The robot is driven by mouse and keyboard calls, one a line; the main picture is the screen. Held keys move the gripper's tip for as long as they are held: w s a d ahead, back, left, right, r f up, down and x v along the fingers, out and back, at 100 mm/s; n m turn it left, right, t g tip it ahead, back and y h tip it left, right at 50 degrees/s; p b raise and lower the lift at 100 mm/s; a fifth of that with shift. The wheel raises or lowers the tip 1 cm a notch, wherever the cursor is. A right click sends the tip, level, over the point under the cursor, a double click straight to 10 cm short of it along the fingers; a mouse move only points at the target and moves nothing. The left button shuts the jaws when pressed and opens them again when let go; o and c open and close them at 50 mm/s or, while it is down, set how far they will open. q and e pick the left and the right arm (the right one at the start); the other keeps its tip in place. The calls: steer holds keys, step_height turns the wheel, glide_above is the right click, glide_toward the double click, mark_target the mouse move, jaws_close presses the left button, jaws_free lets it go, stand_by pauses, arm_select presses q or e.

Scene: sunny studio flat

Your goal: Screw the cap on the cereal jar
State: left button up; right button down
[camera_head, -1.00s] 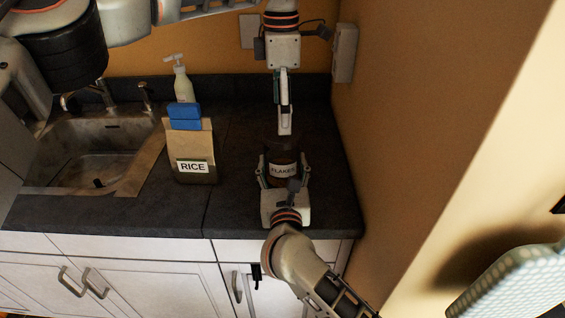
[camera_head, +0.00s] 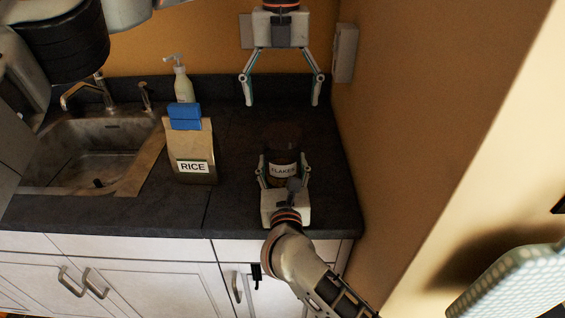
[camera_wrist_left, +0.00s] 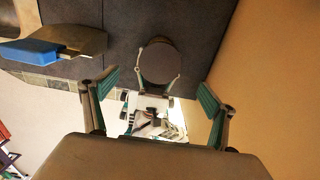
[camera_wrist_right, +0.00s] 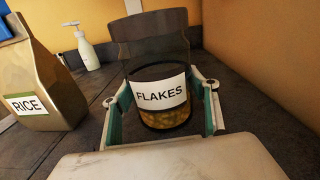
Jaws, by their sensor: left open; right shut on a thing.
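The cereal jar (camera_head: 283,170), dark with a white FLAKES label, stands upright on the counter. My right gripper (camera_head: 284,172) is shut around its lower body from the front. In the right wrist view the jar (camera_wrist_right: 162,98) shows flakes at the bottom and a wide brown cap (camera_wrist_right: 152,35) at the top. From above, in the left wrist view, the cap (camera_wrist_left: 161,63) is a dark round disc covering the jar's top. I cannot tell how tight it sits. My left gripper (camera_head: 281,104) is open and empty, above and behind the jar, its fingers spread wide.
A RICE bag (camera_head: 195,150) with a blue clip (camera_head: 185,117) stands left of the jar. A soap bottle (camera_head: 182,82) is behind it, and a sink (camera_head: 95,150) is further left. An orange wall (camera_head: 400,130) bounds the right side. The counter between bag and jar is clear.

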mark_target(282, 132)
arm_select(q)
steer(key=shift+f, duration=0.1)
arm_select(e)
steer(key=shift+f, duration=0.1)
arm_select(q)
steer(key=shift+f, duration=3.9)
steer(key=c, duration=1.2)
steer(key=o, duration=1.3)
